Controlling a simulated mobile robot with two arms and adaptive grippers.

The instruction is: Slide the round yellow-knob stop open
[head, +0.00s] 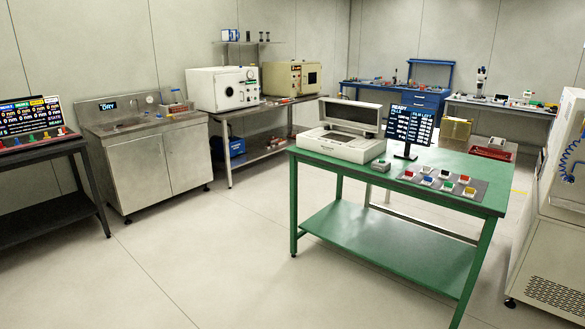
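I cannot make out a round yellow-knob stop for certain in the head view. Neither of my grippers is in view.
The green table carries an open-lidded machine (338,148) and a small screen (409,127). A steel sink cabinet (150,160), a bench with two box machines (222,88), and a blue bench (400,92) line the walls. The floor (200,270) in front is clear.

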